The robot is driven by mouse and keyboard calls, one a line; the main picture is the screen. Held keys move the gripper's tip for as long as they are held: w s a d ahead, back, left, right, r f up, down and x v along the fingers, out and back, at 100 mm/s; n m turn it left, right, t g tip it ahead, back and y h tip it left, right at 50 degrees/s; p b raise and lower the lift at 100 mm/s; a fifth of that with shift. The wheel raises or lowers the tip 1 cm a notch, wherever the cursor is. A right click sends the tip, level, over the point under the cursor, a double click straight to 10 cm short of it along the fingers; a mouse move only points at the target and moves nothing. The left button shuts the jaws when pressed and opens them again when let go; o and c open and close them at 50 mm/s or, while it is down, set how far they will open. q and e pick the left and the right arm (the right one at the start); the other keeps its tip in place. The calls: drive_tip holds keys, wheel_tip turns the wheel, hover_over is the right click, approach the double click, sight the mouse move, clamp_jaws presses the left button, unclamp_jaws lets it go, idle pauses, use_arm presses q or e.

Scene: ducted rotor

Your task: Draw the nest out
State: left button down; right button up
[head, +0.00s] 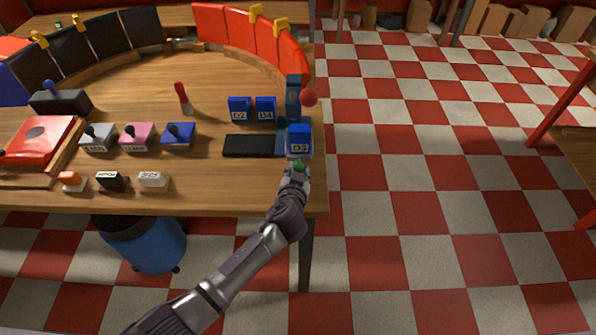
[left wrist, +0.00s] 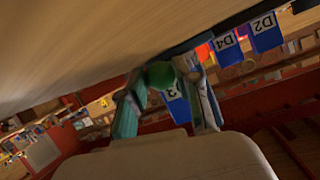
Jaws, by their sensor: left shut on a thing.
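A green knob (head: 299,164) is in front of the D3 block, and also shows in the left wrist view (left wrist: 159,75). My left gripper (head: 297,172) is shut on the green knob, at the table's front right corner. The nest itself is not clearly distinguishable; the fingers hide its front. My right gripper is out of view.
A black tray (head: 248,146) lies left of the fixture, with blue blocks D2 (head: 240,109) and D4 (head: 265,109) behind it. A red-topped peg (head: 183,98) and several lever boxes stand further left. Open floor lies right of the table.

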sight(230, 182)
use_arm(q)
drive_tip(key=shift+a, duration=0.1)
drive_tip(key=a+p, duration=0.3)
drive_tip(key=a, duration=1.5)
drive_tip(key=shift+a, duration=0.15)
drive_tip(key=c, duration=0.8)
unclamp_jaws()
drive_tip(key=shift+a, duration=0.15)
drive_tip(key=shift+s+r, duration=0.15)
drive_tip(key=shift+s, duration=0.35)
drive_tip(key=v, duration=1.1)
